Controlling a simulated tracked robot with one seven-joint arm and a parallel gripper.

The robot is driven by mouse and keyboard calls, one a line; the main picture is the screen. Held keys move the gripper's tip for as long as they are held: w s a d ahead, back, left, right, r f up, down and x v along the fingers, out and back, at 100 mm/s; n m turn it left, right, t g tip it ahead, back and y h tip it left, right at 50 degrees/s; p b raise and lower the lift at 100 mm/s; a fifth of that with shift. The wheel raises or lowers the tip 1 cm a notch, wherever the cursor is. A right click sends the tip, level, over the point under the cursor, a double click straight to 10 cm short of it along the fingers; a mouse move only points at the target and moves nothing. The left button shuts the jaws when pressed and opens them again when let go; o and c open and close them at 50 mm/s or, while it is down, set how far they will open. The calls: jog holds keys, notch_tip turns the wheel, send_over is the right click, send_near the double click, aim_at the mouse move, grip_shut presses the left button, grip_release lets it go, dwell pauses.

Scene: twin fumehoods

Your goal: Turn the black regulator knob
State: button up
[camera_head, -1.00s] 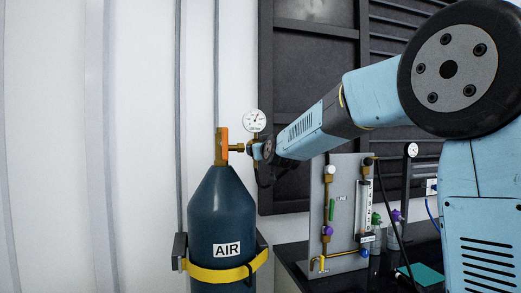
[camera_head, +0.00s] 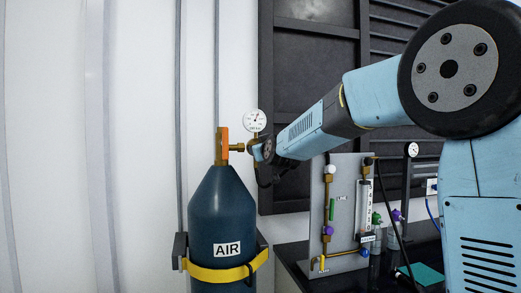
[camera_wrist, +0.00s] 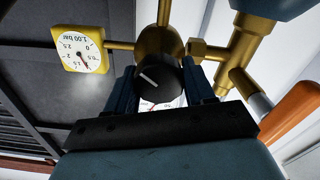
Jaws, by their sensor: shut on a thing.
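The black regulator knob (camera_wrist: 158,78), with a white pointer line, sits on the front of the brass regulator (camera_wrist: 160,42) in the wrist view. My gripper (camera_wrist: 160,85) has one dark finger on each side of the knob and is shut on it. The white line slants toward the upper left of the knob's face. In the head view my arm reaches left to the regulator beside the valve of the blue AIR cylinder (camera_head: 222,215). There my wrist hides the knob and the fingers.
A round gauge (camera_head: 254,121) stands above the regulator. A yellow-framed gauge (camera_wrist: 82,48) shows in the wrist view. The orange valve handle (camera_head: 222,142) is close on the left. A panel with valves and a flowmeter (camera_head: 348,215) stands at the right.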

jog(key=n, duration=0.3)
jog(key=shift+a, duration=0.1)
jog(key=shift+f, duration=0.1)
jog(key=o, duration=1)
jog(key=shift+c, duration=0.2)
jog(key=shift+s, duration=0.15)
jog(key=v, duration=1.3)
jog(key=shift+s, duration=0.3)
